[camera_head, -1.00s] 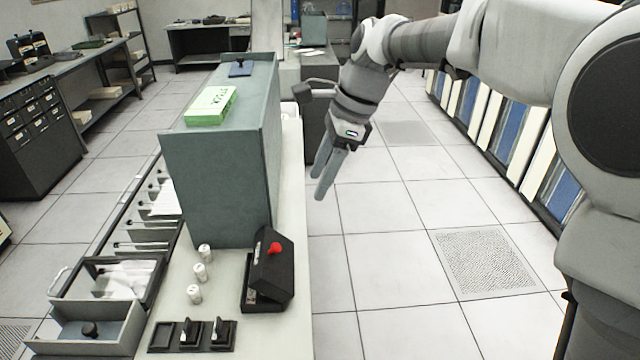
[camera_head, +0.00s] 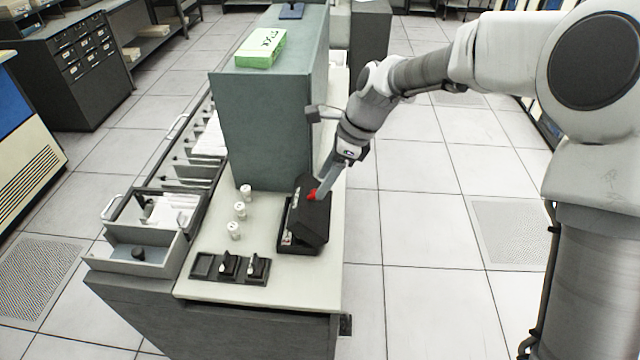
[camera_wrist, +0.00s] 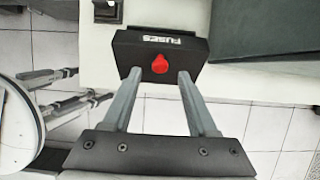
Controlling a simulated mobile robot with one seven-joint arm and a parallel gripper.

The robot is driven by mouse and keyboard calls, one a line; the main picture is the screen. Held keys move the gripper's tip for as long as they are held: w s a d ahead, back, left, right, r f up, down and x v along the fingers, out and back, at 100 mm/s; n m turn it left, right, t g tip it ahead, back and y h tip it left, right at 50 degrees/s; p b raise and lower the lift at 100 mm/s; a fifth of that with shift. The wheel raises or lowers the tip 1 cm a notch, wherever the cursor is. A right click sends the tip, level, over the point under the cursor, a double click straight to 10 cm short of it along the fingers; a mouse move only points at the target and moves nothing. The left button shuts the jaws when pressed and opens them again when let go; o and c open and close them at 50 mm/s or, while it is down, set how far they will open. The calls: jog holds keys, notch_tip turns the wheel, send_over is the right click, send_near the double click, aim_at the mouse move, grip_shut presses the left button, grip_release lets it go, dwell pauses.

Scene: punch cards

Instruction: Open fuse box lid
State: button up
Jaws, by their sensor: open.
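The black fuse box (camera_head: 298,240) stands on the pale counter near its right edge, with its black lid (camera_head: 313,214) sloping over it. A red knob (camera_head: 312,196) sits on the lid. In the wrist view the lid (camera_wrist: 130,50) carries a white "FUSES" label, and the red knob (camera_wrist: 160,64) shows just beyond the fingertips, in the gap between them. My gripper (camera_head: 320,190) is at the knob from the upper right; in the wrist view my gripper (camera_wrist: 157,75) is open, with one finger on either side. Contact with the knob cannot be told.
Three white fuses (camera_head: 240,211) stand left of the box. A black switch panel (camera_head: 230,267) lies in front of them. A tall grey-green cabinet (camera_head: 265,130) stands behind the box, with a green box (camera_head: 262,48) on top. Open floor lies to the right.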

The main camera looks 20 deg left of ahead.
aim_at(315, 206)
jog(key=shift+x, duration=1.45)
jog(key=shift+c, duration=0.3)
grip_shut()
